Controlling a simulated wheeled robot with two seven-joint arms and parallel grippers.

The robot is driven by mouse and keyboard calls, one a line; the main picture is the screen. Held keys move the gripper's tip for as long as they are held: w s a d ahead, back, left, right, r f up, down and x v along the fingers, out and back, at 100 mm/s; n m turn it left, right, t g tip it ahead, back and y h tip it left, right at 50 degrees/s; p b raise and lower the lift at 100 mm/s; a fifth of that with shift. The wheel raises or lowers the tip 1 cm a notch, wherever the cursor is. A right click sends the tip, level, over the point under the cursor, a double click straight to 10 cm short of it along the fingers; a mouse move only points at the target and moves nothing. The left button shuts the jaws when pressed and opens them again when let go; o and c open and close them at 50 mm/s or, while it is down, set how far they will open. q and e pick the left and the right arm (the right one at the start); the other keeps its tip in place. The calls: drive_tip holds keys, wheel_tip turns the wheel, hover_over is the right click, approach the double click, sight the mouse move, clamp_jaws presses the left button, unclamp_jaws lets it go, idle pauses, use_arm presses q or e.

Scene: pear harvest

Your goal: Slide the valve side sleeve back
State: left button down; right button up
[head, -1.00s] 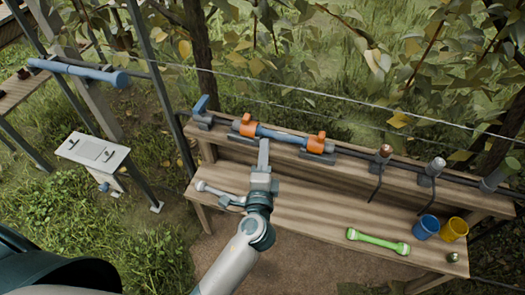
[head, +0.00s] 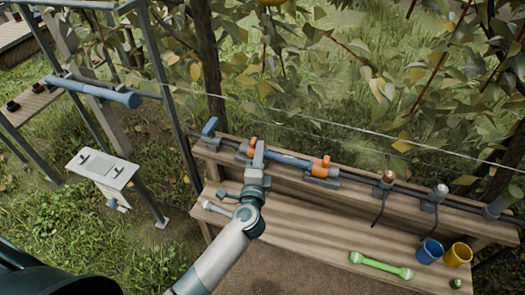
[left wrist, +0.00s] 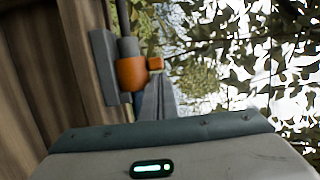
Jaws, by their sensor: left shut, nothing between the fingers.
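A blue pipe piece (head: 288,159) lies in the line along the bench's raised back shelf, with an orange sleeve at each end. The valve side sleeve (head: 252,140) is the left one, nearer the blue valve handle (head: 210,126). The other orange sleeve (head: 320,166) is to the right. My left gripper (head: 259,152) is shut and empty, its fingers in front of the pipe just by the valve side sleeve and partly hiding it. In the left wrist view an orange sleeve (left wrist: 131,74) with a small lug is just left of the fingers (left wrist: 158,100); contact is unclear. My right gripper is out of view.
The wooden bench (head: 310,236) holds a green bar (head: 380,265), a blue cup (head: 429,252) and a yellow cup (head: 458,254). A grey tool (head: 217,208) lies near my arm. A taut wire and branches cross behind. A post stands left.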

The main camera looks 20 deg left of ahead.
sight(245, 147)
use_arm(q)
drive_tip(key=a, duration=0.4)
drive_tip(key=shift+w+a, duration=0.1)
drive_tip(key=shift+a, duration=0.15)
idle(0.3)
